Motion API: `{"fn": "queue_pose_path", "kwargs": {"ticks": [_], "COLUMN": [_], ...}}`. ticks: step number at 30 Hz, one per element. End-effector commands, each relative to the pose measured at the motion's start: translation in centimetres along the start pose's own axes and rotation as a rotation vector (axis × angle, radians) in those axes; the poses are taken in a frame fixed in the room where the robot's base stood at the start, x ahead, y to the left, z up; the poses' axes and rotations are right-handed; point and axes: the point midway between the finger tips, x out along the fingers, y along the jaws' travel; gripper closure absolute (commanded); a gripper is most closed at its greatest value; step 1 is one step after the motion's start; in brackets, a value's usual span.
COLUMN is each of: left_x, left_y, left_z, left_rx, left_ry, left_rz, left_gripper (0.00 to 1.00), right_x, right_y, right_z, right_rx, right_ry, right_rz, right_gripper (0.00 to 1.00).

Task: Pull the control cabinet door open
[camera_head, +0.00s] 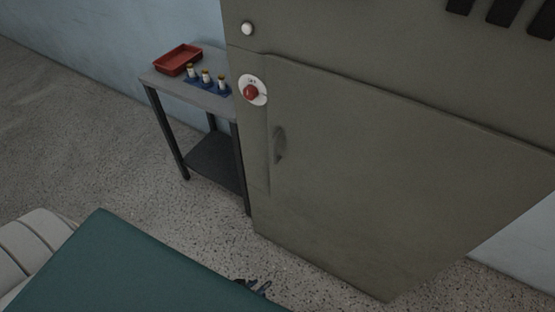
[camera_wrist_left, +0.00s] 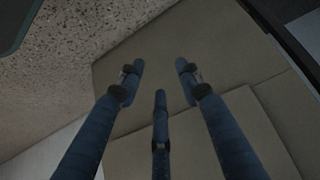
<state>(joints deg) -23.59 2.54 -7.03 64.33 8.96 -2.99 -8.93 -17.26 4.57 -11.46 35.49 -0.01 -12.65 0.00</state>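The control cabinet (camera_head: 330,45) is a large grey-beige box in the head view. Its door (camera_head: 380,185) looks shut flush in its frame. A recessed oval handle (camera_head: 279,145) sits near the door's left edge. In the left wrist view my left gripper (camera_wrist_left: 160,72) has its three blue fingers spread, with nothing between them. The cabinet front (camera_wrist_left: 200,45) with its panel seams lies beyond the fingertips, and no handle can be made out there. Dark finger parts, apparently my left gripper (camera_head: 254,287), show at the bottom of the head view, below and apart from the handle. My right gripper is not visible.
A red knob (camera_head: 251,92) and a white button (camera_head: 247,29) are on the cabinet's left side. A grey table (camera_head: 216,102) left of it bears a red tray (camera_head: 178,60) and small bottles (camera_head: 206,76). A teal surface covers the head view's lower left. Speckled floor is clear at left.

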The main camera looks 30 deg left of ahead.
Motion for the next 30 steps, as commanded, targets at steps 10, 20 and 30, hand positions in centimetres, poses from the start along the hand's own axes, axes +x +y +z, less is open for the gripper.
{"fn": "queue_pose_path", "kwargs": {"ticks": [10, 20, 30], "left_x": [-13.3, -19.6, -16.0], "left_y": [-6.1, -8.4, -9.8], "left_z": [-28.9, -35.3, -40.2], "left_rx": [-0.08, -0.094, -0.094], "left_ry": [0.737, 0.915, 0.915], "left_rz": [-0.168, -0.233, -0.232], "left_gripper": [0.65, 0.65, 0.65], "right_x": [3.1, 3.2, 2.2], "right_y": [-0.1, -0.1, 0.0], "right_z": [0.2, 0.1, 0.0], "right_rx": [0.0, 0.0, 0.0], "right_ry": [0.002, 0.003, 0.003], "right_rz": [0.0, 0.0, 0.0], "right_gripper": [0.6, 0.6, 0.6]}}
